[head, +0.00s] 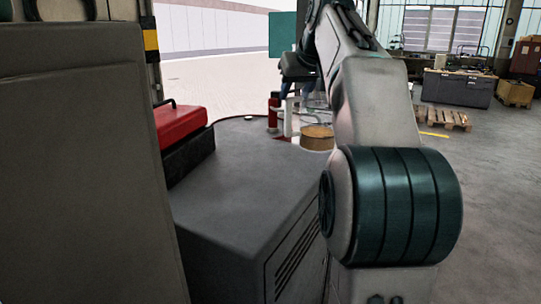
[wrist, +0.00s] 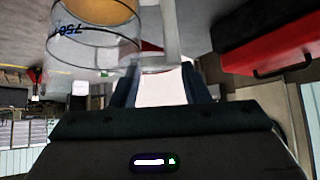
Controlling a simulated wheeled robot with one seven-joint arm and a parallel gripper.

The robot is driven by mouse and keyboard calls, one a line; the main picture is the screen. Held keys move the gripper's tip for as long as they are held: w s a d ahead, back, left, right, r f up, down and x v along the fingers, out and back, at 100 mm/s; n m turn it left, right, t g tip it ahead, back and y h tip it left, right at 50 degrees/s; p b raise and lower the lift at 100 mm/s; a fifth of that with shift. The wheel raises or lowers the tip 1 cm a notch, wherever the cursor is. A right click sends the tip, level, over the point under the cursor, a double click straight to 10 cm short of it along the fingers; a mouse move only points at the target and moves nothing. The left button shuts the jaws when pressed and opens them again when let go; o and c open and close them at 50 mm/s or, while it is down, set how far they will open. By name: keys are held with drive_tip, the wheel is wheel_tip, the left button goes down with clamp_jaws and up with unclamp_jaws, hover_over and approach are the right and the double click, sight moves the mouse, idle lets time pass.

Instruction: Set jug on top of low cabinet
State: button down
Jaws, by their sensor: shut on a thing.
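The jug is clear, with tan contents (head: 317,138) and a pale upright handle (head: 288,118). My gripper (head: 286,92) is shut on this handle, with the jug upright to its right. In the wrist view the clear jug wall with dark "750" marks (wrist: 75,35) is at upper left, and the pale handle is between my gripper's fingers (wrist: 160,88). The low cabinet (head: 245,185) has a dark grey top and a slatted side. The jug shows near its far right corner. I cannot tell whether its base touches the top. My arm hides part of the jug.
A red case (head: 180,128) lies on a black box at the cabinet's left edge. A red cylinder (head: 272,112) stands near the far edge. A tall grey panel (head: 75,165) blocks the left. The cabinet's middle is clear. Pallets (head: 445,117) lie far right.

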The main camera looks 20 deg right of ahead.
drive_tip(key=w+a+f+p, duration=0.1)
drive_tip(key=w+a+f, duration=0.6)
drive_tip(key=a+f, duration=0.2)
drive_tip(key=shift+f+p, duration=0.4)
drive_tip(key=shift+f, duration=0.4)
drive_tip(key=shift+w+d, duration=0.1)
drive_tip(key=shift+f, duration=0.2)
drive_tip(key=c, duration=0.8)
unclamp_jaws()
drive_tip(key=shift+r, duration=0.1)
drive_tip(key=b+v, duration=0.1)
drive_tip(key=v, duration=1.1)
drive_tip(key=shift+r+b, duration=0.1)
drive_tip(key=shift+b, duration=0.25)
